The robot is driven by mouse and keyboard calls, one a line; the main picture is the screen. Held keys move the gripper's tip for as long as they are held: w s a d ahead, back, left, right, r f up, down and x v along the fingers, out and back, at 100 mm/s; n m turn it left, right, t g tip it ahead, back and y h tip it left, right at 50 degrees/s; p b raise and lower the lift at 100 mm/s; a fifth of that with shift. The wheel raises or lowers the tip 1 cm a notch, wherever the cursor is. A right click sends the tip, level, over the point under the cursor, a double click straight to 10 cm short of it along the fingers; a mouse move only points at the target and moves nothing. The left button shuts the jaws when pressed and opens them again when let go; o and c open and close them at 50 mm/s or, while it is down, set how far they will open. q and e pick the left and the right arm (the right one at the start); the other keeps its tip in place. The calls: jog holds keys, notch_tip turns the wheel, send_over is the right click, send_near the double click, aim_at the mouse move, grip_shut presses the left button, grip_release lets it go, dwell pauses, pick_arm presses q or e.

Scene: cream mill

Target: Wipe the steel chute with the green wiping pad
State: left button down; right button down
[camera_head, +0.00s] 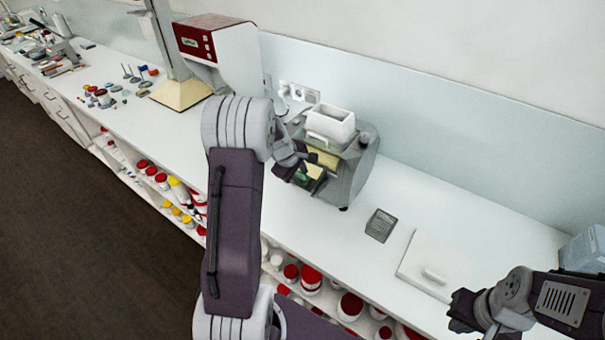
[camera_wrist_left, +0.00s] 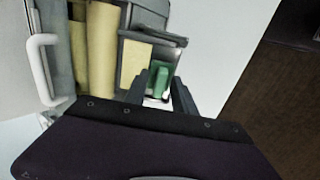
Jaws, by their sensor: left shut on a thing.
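The mill (camera_head: 352,165) stands on the bench, with a white hopper on top. Its front carries a grey steel chute (camera_wrist_left: 128,72) with a cream patch on its surface; cream rollers (camera_wrist_left: 101,45) lie beside it. My left gripper (camera_head: 304,168) is at the front of the mill. In the left wrist view, my left gripper (camera_wrist_left: 158,95) is shut on the green wiping pad (camera_wrist_left: 160,76), which is over the chute; I cannot tell whether it touches. The arm and fingers partly hide the chute in the head view. My right gripper (camera_head: 464,312) is over the bench's front right, its jaws unclear.
A grey slotted plate (camera_head: 381,225) and a white board with a handle (camera_head: 433,264) lie right of the mill. A red-and-white machine (camera_head: 215,45) stands to the left. Shelves below hold several red-lidded jars (camera_head: 311,277). Bench space around the plate is clear.

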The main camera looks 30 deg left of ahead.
pick_arm(q)
jog(key=shift+w+a, duration=0.1)
dwell(0.5)
jog(key=shift+w+f, duration=0.15)
jog(key=shift+f, duration=0.35)
